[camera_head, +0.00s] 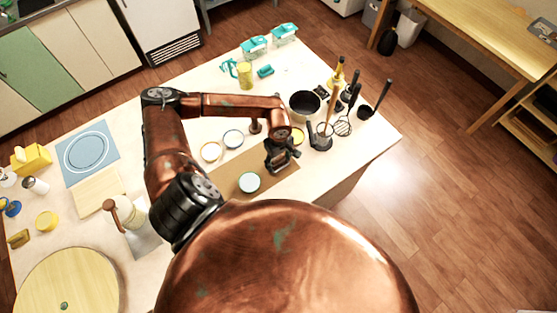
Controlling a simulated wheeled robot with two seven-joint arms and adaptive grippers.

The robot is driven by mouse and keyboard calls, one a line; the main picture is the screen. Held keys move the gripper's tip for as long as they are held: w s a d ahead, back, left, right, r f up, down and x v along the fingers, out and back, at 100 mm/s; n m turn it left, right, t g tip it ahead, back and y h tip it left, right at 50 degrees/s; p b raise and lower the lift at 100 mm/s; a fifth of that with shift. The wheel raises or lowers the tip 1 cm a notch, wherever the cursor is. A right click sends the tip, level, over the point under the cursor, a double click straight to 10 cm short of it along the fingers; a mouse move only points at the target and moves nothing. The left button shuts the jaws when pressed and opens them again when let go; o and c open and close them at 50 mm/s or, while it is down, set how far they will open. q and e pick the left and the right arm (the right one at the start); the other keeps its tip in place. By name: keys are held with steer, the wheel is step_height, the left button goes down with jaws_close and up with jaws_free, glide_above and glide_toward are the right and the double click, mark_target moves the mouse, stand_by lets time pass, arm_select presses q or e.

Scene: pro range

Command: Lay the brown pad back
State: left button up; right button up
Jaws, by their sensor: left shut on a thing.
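The brown pad (228,172) lies on the pale counter in the middle of the view, partly hidden behind my copper head-side body and my left arm. My left gripper (279,167) is over the right part of the pad, pointing down, and is shut on it. The fingers cover the place of contact, so I cannot tell how far the pad is lifted. A small round dish with a green rim (249,182) shows against the pad. My right gripper is not in view.
Two round dishes, orange-rimmed (210,151) and blue-rimmed (233,139), stand behind the pad. A blue mat (88,151) lies left. The counter's right corner is clear.

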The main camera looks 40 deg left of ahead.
arm_select(q)
steer(key=shift+f, duration=0.4)
steer(key=shift+f+b, duration=0.25)
steer(key=shift+b, duration=0.05)
steer(key=o, duration=1)
steer(key=shift+r, duration=0.1)
